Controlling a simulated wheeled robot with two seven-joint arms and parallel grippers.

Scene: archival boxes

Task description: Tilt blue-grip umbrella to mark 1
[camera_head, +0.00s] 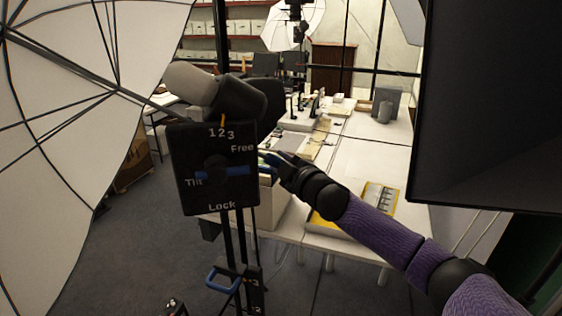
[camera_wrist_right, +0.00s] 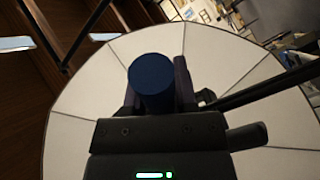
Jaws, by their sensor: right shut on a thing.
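The white umbrella (camera_head: 70,130) fills the left of the head view. Beside it is a black tilt head (camera_head: 185,150) marked 1, 2, 3, Free, Tilt and Lock. An orange pointer (camera_head: 222,120) stands just above the 2. A blue lever (camera_head: 222,174) lies about level across its face. My right gripper (camera_head: 270,158) is at the head's right side, its tips partly hidden. In the wrist view it (camera_wrist_right: 155,90) is shut on the blue grip (camera_wrist_right: 153,82), seen end-on before the umbrella. A dark shape at the bottom may be my left gripper (camera_head: 175,306).
A black stand with a second blue handle (camera_head: 222,278) is below the head. A white table (camera_head: 365,165) with boxes lies behind my right arm. A large black panel (camera_head: 490,100) blocks the right. Bare floor (camera_head: 140,220) shows at lower left.

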